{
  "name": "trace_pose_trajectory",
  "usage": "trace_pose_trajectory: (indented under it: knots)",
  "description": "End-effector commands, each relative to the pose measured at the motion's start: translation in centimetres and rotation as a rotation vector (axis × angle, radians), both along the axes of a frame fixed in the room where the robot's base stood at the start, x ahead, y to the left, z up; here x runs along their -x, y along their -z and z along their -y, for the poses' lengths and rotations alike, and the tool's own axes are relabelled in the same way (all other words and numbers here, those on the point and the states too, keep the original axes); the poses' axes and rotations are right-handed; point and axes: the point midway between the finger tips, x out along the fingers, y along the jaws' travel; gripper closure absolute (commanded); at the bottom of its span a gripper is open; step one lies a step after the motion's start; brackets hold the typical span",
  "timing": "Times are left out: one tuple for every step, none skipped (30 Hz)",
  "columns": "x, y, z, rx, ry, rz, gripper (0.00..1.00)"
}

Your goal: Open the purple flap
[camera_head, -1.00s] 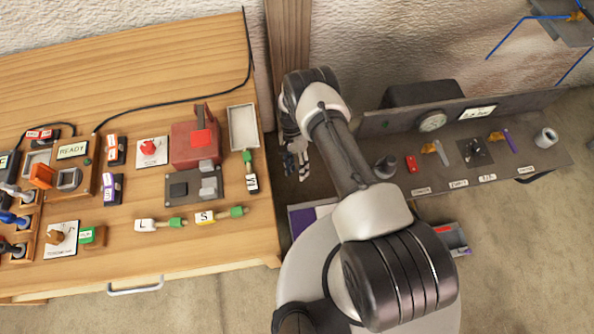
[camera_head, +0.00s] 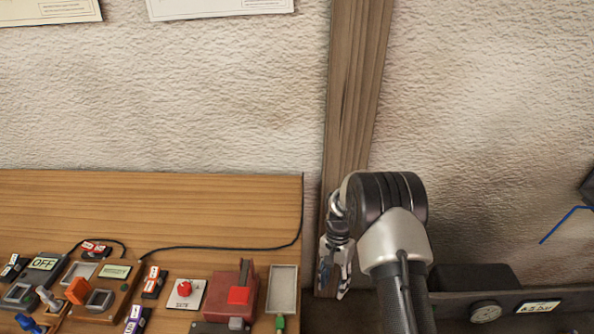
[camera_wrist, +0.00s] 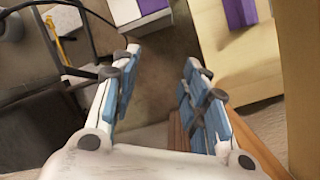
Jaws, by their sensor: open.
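My gripper (camera_head: 334,284) is open and empty in the head view, hanging in front of the wooden wall post. In the wrist view its two blue-padded fingers (camera_wrist: 162,62) are spread apart with nothing between them. Beyond them, at the top of the wrist view, a purple piece (camera_wrist: 154,6) sits on a white box. Another purple piece (camera_wrist: 240,12) shows at the upper right on a pale yellow body. I cannot tell which of these is the flap. In the head view only a small purple-labelled block (camera_head: 135,319) shows at the lower edge.
A wooden bench (camera_head: 190,225) with several switches and a red device (camera_head: 235,300) stands at the left. A vertical wooden post (camera_head: 352,100) runs up the wall. A dark bench with a gauge (camera_head: 486,311) is at the lower right. A black cable (camera_head: 215,247) crosses the wooden bench.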

Motion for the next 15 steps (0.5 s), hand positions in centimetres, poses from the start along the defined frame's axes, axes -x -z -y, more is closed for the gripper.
trace_pose_trajectory:
  knots:
    - [-0.3, -2.7, 0.1, -0.006, -0.017, 0.029, 0.59]
    - [-0.3, -4.1, 0.2, -0.009, -0.03, 0.044, 0.59]
    - [-0.3, -6.0, 0.3, -0.013, -0.046, 0.064, 0.59]
    - [-0.2, -7.3, 0.4, -0.016, -0.058, 0.077, 0.59]
    - [0.0, -8.6, 0.5, -0.019, -0.071, 0.091, 0.59]
    - [0.2, -10.4, 0.6, -0.022, -0.087, 0.111, 0.59]
    - [0.4, -11.7, 0.6, -0.024, -0.098, 0.125, 0.59]
    - [0.7, -12.9, 0.7, -0.027, -0.112, 0.14, 0.59]
    - [1.1, -14.6, 0.8, -0.029, -0.128, 0.16, 0.59]
    - [1.5, -15.8, 0.9, -0.031, -0.14, 0.175, 0.59]
    - [1.9, -16.9, 1.0, -0.032, -0.152, 0.189, 0.59]
    - [2.4, -18.5, 1.1, -0.033, -0.169, 0.209, 0.59]
    - [2.9, -19.6, 1.2, -0.034, -0.181, 0.223, 0.59]
    - [3.4, -20.7, 1.3, -0.036, -0.194, 0.238, 0.59]
    - [4.1, -22.1, 1.4, -0.036, -0.21, 0.257, 0.59]
